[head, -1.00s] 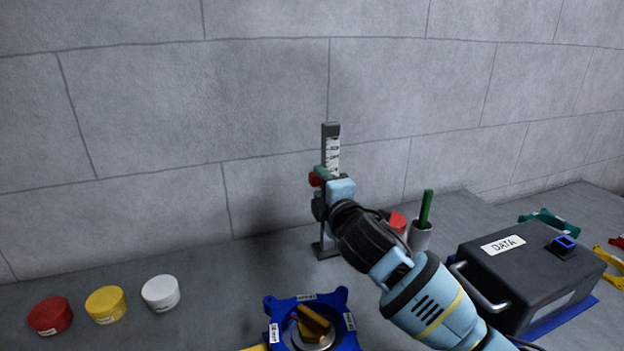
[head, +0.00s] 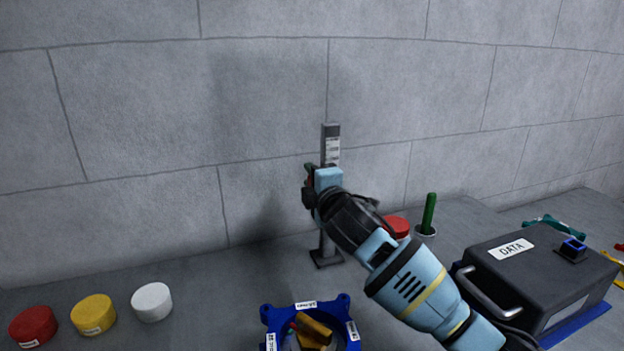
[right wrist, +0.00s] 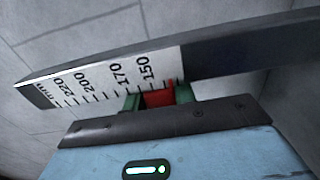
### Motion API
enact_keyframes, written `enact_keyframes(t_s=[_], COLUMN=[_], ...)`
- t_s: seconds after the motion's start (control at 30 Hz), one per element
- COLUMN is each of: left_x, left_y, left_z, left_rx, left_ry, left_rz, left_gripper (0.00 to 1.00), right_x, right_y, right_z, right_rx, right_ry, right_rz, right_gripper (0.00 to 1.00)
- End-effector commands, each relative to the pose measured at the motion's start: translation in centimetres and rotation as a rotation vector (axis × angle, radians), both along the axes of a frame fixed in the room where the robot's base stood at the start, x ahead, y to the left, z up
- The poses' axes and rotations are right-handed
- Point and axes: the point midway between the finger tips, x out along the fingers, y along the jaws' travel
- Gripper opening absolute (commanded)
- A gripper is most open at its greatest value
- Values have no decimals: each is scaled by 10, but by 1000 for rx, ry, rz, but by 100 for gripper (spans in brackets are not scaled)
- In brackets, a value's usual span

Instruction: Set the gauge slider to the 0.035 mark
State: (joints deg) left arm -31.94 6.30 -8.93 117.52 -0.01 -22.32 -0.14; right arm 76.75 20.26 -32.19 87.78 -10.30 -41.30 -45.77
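The gauge is an upright post (head: 330,133) on a small dark foot, with a white scale near its top. In the right wrist view the scale (right wrist: 100,82) reads 150, 170, 200 and 220, with "mm" near its end. The red slider (right wrist: 158,96) sits by the 150 label; its exact mark cannot be read. My right gripper (head: 311,174) is at the post, its green fingers on both sides of the slider, seemingly shut on it. In the head view the gripper mostly hides the slider. My left gripper is not in view.
Red (head: 33,326), yellow (head: 93,314) and white (head: 151,301) round pots stand at left. A blue fixture (head: 335,306) is in front. A black DATA case (head: 540,280) is at right, and a green-handled item (head: 429,211) stands behind my arm. The wall is close behind.

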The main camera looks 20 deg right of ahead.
Motion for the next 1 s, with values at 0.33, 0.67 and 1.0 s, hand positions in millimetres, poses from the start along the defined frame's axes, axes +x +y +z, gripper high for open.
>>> enact_keyframes(t_s=[0.33, 0.67, 1.0], left_x=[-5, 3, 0], left_y=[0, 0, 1], left_z=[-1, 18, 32], left_rx=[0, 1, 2], left_ry=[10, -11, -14], left_rz=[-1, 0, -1], left_gripper=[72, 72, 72], right_x=[0, 0, 0], right_y=[0, 0, 0], right_z=[0, 20, 39], right_rx=[0, 0, 0], right_ry=[0, -3, -5], right_rz=[0, -1, -1], right_gripper=[0, 0, 0])
